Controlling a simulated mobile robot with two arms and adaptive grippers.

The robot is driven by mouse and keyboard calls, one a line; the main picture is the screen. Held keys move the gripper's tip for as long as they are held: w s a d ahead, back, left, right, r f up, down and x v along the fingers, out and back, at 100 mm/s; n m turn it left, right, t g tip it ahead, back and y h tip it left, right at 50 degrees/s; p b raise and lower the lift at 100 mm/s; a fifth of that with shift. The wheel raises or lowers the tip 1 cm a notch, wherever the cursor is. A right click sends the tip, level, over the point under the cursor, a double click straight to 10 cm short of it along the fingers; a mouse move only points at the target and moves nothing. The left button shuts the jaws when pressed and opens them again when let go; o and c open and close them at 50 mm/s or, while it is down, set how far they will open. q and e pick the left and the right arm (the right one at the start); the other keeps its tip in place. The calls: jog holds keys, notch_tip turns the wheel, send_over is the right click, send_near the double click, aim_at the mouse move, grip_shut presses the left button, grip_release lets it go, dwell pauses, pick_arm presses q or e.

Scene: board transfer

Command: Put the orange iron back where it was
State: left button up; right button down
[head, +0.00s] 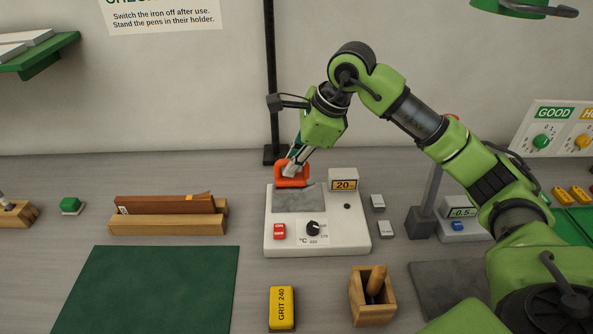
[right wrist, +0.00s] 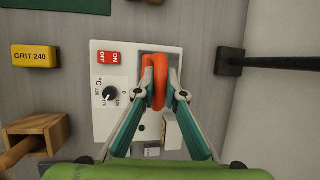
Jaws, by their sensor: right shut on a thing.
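The orange iron (head: 293,183) is at the back edge of the grey metal plate (head: 298,202) on the white heating station (head: 318,243). My right gripper (head: 290,169) comes down from above and is shut on the iron. In the right wrist view the orange handle (right wrist: 160,80) stands between the two fingertips of the gripper (right wrist: 164,95), over the plate. I cannot tell whether the iron touches the plate. Its underside is hidden. My left gripper is not in view.
The station has a red switch (head: 279,231), a black dial (head: 313,228) and a display (head: 344,184) reading 20. A black post (head: 271,90) stands behind. A yellow grit block (head: 282,308) and wooden holder (head: 372,305) are in front. A green mat (head: 150,290) lies left, clear.

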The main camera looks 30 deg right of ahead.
jog(key=shift+w+d+f, duration=0.35)
jog(key=shift+w+f, duration=0.05)
jog(key=shift+f, duration=0.15)
jog(key=shift+w+d+f, duration=0.3)
jog(key=shift+w+f, duration=0.05)
jog(key=shift+f, duration=0.15)
jog(key=f, duration=0.1)
jog(key=f+p, duration=0.2)
jog(key=shift+w+d+f, duration=0.2)
jog(key=shift+d+f, duration=0.1)
jog(key=shift+f, duration=0.15)
jog(key=shift+f, duration=0.1)
jog(key=shift+f, duration=0.15)
jog(key=c, duration=2.1)
grip_release()
